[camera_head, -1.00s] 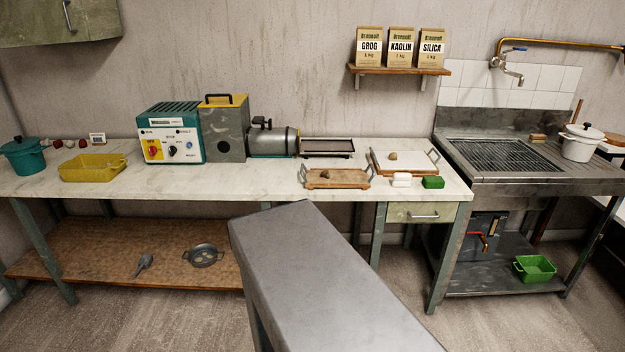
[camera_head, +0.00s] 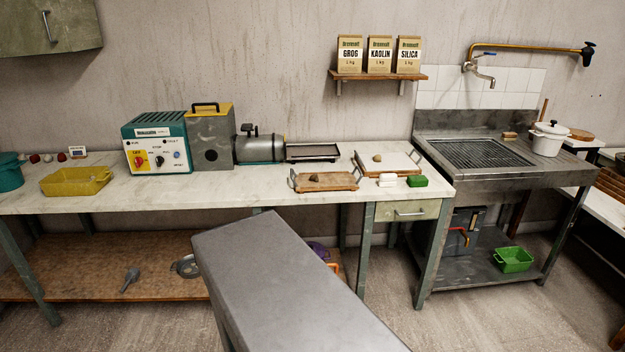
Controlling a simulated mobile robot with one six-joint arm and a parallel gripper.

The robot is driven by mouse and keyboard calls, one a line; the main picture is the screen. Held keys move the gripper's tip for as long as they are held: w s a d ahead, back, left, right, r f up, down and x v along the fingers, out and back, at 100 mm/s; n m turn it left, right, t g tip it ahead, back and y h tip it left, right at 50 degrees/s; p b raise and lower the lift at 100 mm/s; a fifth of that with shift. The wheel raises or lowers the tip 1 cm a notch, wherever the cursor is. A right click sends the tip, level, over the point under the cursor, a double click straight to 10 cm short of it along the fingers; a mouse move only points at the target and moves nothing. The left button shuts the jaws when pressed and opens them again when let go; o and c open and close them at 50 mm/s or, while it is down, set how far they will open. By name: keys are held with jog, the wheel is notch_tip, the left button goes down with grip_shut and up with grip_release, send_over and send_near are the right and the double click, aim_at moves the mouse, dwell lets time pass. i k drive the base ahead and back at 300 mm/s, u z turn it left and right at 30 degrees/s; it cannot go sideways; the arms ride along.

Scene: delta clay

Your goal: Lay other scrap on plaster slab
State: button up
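A white plaster slab (camera_head: 396,163) with side handles lies at the right of the long bench. One small brown scrap (camera_head: 377,158) sits on its left part. Another small brown scrap (camera_head: 315,178) lies on a wooden board with handles (camera_head: 343,183), just left of and in front of the slab. My gripper is not in view.
A white block (camera_head: 387,180) and a green block (camera_head: 417,181) lie in front of the slab. A dark tray (camera_head: 312,151) stands behind the board. A grey-topped table (camera_head: 290,270) fills the near foreground, before the bench. A sink unit (camera_head: 480,153) stands right.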

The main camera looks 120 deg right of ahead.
aim_at(397, 160)
jog(key=z, duration=4.9)
jog(key=i, duration=0.15)
jog(key=u, duration=3)
jog(key=k, duration=0.15)
jog(key=z, duration=1.4)
jog(key=k, duration=0.65)
jog(key=u, duration=0.1)
jog(key=i, duration=0.25)
